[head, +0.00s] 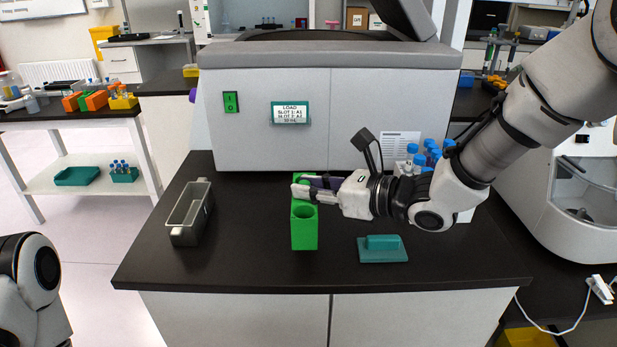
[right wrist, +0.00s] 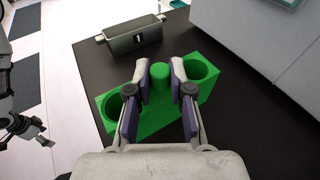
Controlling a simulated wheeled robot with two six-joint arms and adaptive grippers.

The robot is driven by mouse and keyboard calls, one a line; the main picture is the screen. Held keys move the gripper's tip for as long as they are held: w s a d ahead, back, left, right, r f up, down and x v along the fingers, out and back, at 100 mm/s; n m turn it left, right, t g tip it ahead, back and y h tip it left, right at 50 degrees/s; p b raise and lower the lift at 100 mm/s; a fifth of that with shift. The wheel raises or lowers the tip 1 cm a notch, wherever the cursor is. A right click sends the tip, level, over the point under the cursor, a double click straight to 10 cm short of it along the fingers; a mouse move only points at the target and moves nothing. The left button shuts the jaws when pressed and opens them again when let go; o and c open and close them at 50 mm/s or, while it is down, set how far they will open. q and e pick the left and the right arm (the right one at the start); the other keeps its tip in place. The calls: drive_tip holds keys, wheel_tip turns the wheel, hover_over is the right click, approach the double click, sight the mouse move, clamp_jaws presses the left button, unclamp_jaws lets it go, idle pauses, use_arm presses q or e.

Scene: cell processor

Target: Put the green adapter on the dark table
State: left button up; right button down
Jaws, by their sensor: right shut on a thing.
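The green adapter (head: 304,232) is a block with a round hole at each end and a knob in the middle. In the head view it is at the middle of the dark table (head: 260,265); I cannot tell whether it touches the tabletop. My right gripper (head: 301,190) is shut on its middle knob, which shows between the fingers in the right wrist view (right wrist: 160,76). The fingers hide part of the block. My left gripper (right wrist: 38,132) shows small at the left of the right wrist view; its jaws are unclear.
A grey metal holder (head: 189,212) stands on the table at left. A teal block (head: 383,249) lies at right. Blue-capped tubes (head: 425,155) stand behind my right arm. The grey machine (head: 330,110) closes off the back. The table's front strip is clear.

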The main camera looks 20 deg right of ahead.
drive_tip(key=w+f, duration=0.1)
drive_tip(key=w, duration=0.1)
drive_tip(key=w+d+f+p, duration=0.1)
drive_tip(key=w, duration=0.2)
drive_tip(key=w+f+p, duration=0.1)
drive_tip(key=w+f, duration=0.1)
drive_tip(key=shift+w+d, duration=0.15)
drive_tip(key=shift+d, duration=0.2)
drive_tip(key=shift+w+f, duration=0.2)
drive_tip(key=shift+f, duration=0.15)
drive_tip(key=shift+s+f, duration=0.1)
drive_tip(key=shift+s, duration=0.1)
drive_tip(key=c, duration=1)
unclamp_jaws()
drive_tip(key=shift+w, duration=0.1)
drive_tip(key=shift+c, duration=0.2)
